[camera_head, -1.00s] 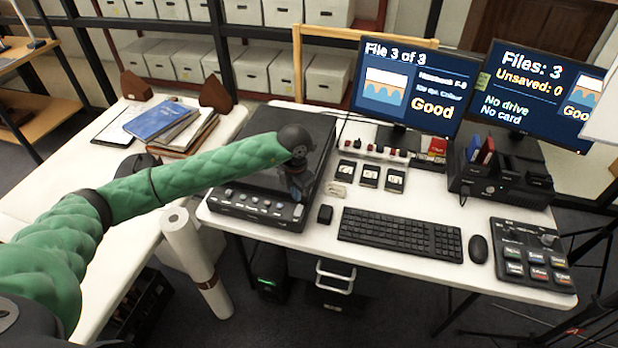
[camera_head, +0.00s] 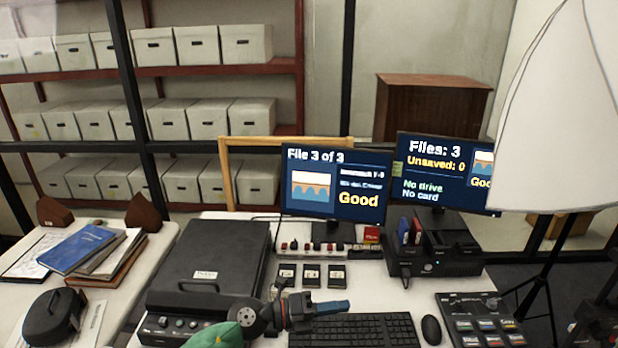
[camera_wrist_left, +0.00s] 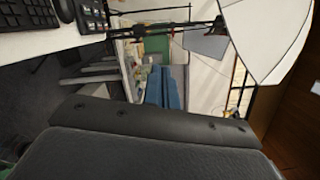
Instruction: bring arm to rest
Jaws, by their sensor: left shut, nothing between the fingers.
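My left gripper (camera_head: 338,307) is in the lower middle of the head view, with its green and black arm coming up from the bottom edge. Its blue fingers point to the right, over the far edge of the keyboard (camera_head: 368,330). They are shut and empty. In the left wrist view the blue fingers (camera_wrist_left: 165,88) show in the middle, with nothing held between them. A large dark padded surface fills the bottom of that view. My right gripper is not in view.
A black flatbed scanner (camera_head: 213,265) lies left of the gripper. Two monitors (camera_head: 335,185) stand behind, with a black dock (camera_head: 433,258) below the right one. A mouse (camera_head: 431,330) and a button panel (camera_head: 482,320) lie right. A white lamp shade (camera_head: 565,110) hangs at upper right.

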